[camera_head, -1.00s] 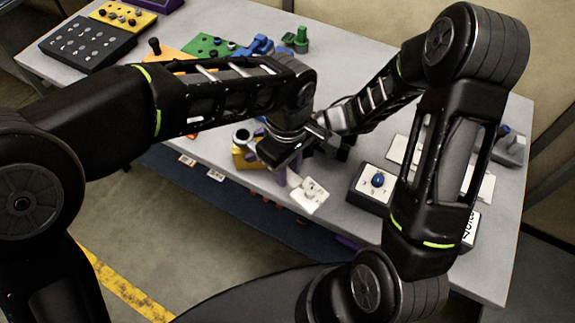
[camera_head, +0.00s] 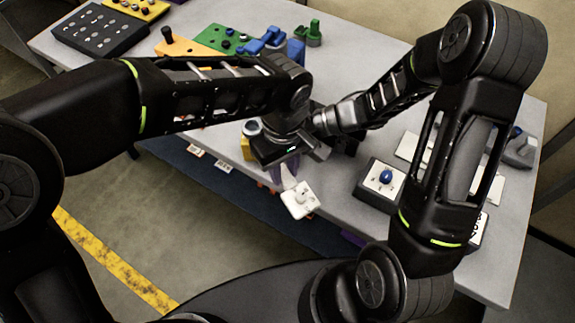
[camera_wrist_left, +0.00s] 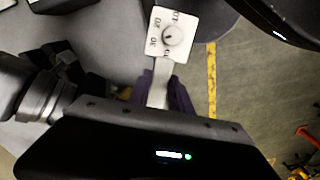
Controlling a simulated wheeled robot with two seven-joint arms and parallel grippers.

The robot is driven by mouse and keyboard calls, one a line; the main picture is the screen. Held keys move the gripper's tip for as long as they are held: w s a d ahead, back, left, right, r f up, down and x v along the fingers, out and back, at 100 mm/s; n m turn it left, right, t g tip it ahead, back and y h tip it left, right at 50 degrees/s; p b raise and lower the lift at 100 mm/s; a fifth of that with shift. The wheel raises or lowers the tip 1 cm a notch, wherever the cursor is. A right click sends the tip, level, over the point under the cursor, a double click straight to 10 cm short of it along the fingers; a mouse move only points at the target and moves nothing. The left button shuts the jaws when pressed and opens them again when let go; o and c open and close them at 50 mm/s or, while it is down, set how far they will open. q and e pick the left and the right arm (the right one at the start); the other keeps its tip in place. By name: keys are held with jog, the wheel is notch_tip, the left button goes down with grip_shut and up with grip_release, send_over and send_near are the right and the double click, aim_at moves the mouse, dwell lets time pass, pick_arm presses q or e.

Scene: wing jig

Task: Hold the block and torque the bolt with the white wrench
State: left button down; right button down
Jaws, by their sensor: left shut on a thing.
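The white wrench shows its square head, with a round dial and printed marks, in the head view (camera_head: 300,200) and the left wrist view (camera_wrist_left: 173,35). My left gripper (camera_head: 279,172) is shut on its handle, between purple fingers in the left wrist view (camera_wrist_left: 158,88). The wrench head is at the table's front edge. I cannot clearly make out the block or the bolt near the grippers.
A yellow piece (camera_head: 246,148) beside a round grey ring stands left of my left gripper. A box with a blue knob (camera_head: 385,177) stands to the right. Green (camera_head: 225,39) and orange (camera_head: 182,47) boards lie at the back left. The table (camera_head: 335,188) is clear between wrench and box.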

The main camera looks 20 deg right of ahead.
pick_arm(q)
jog(key=shift+a, duration=0.1)
jog(key=shift+s+a+f+m, duration=0.1)
jog(key=shift+s+a+m, duration=0.05)
jog(key=shift+a+m, duration=0.5)
jog(key=shift+s+a+f+m, duration=0.1)
jog(key=shift+a+m, duration=0.45)
jog(key=shift+a, duration=0.15)
jog(key=a+m, duration=0.2)
jog(key=shift+w+a, duration=0.1)
jog(key=shift+a, duration=0.25)
jog(key=shift+m, duration=0.3)
jog(key=shift+w+a+m, duration=0.25)
jog(key=shift+a+m, duration=0.3)
jog(key=shift+a, duration=0.1)
jog(key=shift+w+a+m, duration=0.2)
jog(key=shift+a+m, duration=0.35)
jog(key=shift+a, duration=0.1)
jog(key=shift+r, duration=0.1)
